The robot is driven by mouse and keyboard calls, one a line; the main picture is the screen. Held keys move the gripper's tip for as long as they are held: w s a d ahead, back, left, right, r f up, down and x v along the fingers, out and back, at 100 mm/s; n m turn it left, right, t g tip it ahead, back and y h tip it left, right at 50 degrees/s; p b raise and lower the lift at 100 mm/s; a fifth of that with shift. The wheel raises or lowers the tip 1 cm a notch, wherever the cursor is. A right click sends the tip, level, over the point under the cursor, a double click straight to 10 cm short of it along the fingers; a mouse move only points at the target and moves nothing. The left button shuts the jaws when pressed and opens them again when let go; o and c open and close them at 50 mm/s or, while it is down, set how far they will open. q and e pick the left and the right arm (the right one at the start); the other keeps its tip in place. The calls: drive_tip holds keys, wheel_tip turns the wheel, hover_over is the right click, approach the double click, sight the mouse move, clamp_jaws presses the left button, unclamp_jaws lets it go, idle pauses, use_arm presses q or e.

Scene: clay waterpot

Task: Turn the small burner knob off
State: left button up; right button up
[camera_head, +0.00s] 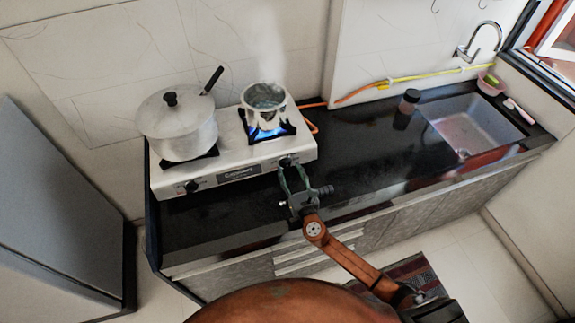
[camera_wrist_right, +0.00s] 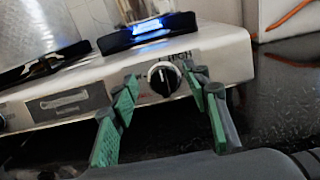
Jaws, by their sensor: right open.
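The small burner's knob (camera_wrist_right: 164,79) is black with a silvery ring, on the stove's front panel. In the right wrist view it shows between the two green-padded fingers of my right gripper (camera_wrist_right: 168,90), which is open around or just in front of it; contact cannot be told. In the head view my right gripper (camera_head: 290,175) reaches the right part of the stove's front and mostly hides that knob. Blue flame (camera_head: 267,132) burns under the small steaming pot (camera_head: 265,100); the flame also shows in the wrist view (camera_wrist_right: 150,28). My left gripper is not in view.
The silver stove (camera_head: 165,186) also carries a large lidded pot (camera_head: 180,125) and a left knob (camera_head: 192,187). An orange hose (camera_head: 312,126) runs behind it. The black counter (camera_head: 350,150) is clear toward a dark jar (camera_head: 410,97) and the sink (camera_head: 470,125).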

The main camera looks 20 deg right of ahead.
sight(287, 164)
drive_tip(key=shift+w+a, duration=0.1)
drive_tip(key=shift+w, duration=1.6)
drive_tip(key=c, duration=1.1)
